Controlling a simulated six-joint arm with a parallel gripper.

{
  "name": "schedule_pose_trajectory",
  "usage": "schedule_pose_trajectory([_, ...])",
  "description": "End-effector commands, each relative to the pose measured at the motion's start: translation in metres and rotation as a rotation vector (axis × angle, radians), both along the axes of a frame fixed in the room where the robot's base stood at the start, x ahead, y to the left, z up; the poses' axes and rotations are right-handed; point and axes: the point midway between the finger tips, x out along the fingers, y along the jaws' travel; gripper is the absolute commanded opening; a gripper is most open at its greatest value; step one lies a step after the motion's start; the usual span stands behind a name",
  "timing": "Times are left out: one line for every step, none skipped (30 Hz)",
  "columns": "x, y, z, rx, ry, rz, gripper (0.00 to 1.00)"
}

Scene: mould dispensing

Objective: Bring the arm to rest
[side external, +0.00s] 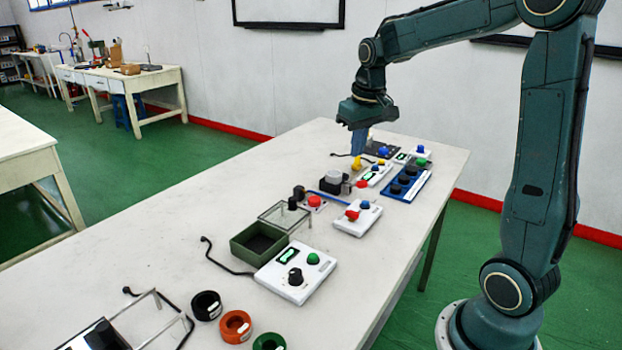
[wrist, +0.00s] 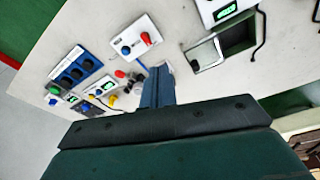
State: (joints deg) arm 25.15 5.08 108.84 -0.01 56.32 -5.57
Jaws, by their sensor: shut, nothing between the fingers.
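My gripper (side external: 359,141) hangs at the end of my dark green arm, pointing down over the far part of the table (side external: 130,247). Its blue-grey fingers are shut with nothing between them. In the wrist view the shut fingers (wrist: 158,86) stand up past the dark gripper body. The fingertips are near the devices at the far end of the table. I cannot tell their exact height above the tabletop.
Nearer are a green open box (side external: 258,243), a white controller (side external: 295,274) and several rings, one orange (side external: 235,326).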

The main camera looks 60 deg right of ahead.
Motion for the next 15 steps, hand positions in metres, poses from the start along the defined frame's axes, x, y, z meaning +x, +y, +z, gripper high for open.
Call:
schedule_pose_trajectory([-0.006,0.012,0.007,-0.007,-0.016,0.018,0.0])
schedule_pose_trajectory([-0.01,0.019,0.01,-0.009,-0.025,0.027,0.0])
schedule_pose_trajectory([-0.014,0.027,0.014,-0.013,-0.036,0.039,0.0])
schedule_pose_trajectory([-0.019,0.033,0.017,-0.017,-0.043,0.048,0.0])
schedule_pose_trajectory([-0.022,0.039,0.02,-0.019,-0.052,0.057,0.0])
schedule_pose_trajectory([-0.028,0.047,0.023,-0.022,-0.062,0.07,0.0])
schedule_pose_trajectory([-0.032,0.053,0.025,-0.024,-0.071,0.079,0.0])
schedule_pose_trajectory([-0.037,0.058,0.027,-0.026,-0.078,0.088,0.0])
schedule_pose_trajectory([-0.043,0.066,0.029,-0.029,-0.089,0.1,0.0])
schedule_pose_trajectory([-0.047,0.071,0.031,-0.031,-0.098,0.109,0.0])
schedule_pose_trajectory([-0.052,0.077,0.033,-0.033,-0.106,0.118,0.0])
schedule_pose_trajectory([-0.058,0.083,0.034,-0.035,-0.117,0.129,0.0])
schedule_pose_trajectory([-0.063,0.089,0.035,-0.036,-0.125,0.138,0.0])
schedule_pose_trajectory([-0.068,0.093,0.036,-0.037,-0.134,0.147,0.0])
schedule_pose_trajectory([-0.074,0.1,0.037,-0.039,-0.145,0.16,0.0])
